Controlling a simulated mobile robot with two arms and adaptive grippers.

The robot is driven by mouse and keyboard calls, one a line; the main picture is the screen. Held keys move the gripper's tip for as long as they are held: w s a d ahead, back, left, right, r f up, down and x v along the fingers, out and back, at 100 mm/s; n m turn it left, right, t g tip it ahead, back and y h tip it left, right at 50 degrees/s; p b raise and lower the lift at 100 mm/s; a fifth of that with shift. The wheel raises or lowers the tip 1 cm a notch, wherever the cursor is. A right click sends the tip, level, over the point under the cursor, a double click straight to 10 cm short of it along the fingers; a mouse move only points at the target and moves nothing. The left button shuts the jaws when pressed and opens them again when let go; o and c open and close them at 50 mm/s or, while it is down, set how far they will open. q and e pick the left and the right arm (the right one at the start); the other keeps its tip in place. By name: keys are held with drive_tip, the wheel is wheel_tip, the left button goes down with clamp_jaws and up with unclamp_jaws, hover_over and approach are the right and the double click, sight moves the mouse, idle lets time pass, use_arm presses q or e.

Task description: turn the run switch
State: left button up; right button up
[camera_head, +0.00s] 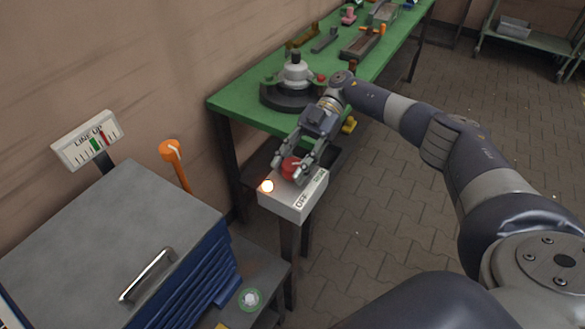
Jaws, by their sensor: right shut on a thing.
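The run switch is a red knob (290,166) on top of a pale grey box (279,198) on a dark post. The front of the box carries a label with "OFF" and a second word too small to read surely. My left gripper is not in view.
A green workbench (235,109) with a round grey device (293,82) and several small parts stands behind. A blue cabinet with a grey top (110,225), a "LINE UP" gauge (87,140) and an orange lever (172,152) are at left. Paved floor (385,205) is clear at right.

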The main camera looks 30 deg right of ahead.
sight(292, 164)
idle(0.3)
drive_tip(key=o, duration=1.1)
drive_tip(key=shift+a, duration=0.1)
drive_tip(key=shift+r, duration=0.15)
wheel_tip(292, 164, up, 10)
drive_tip(key=shift+f, duration=0.1)
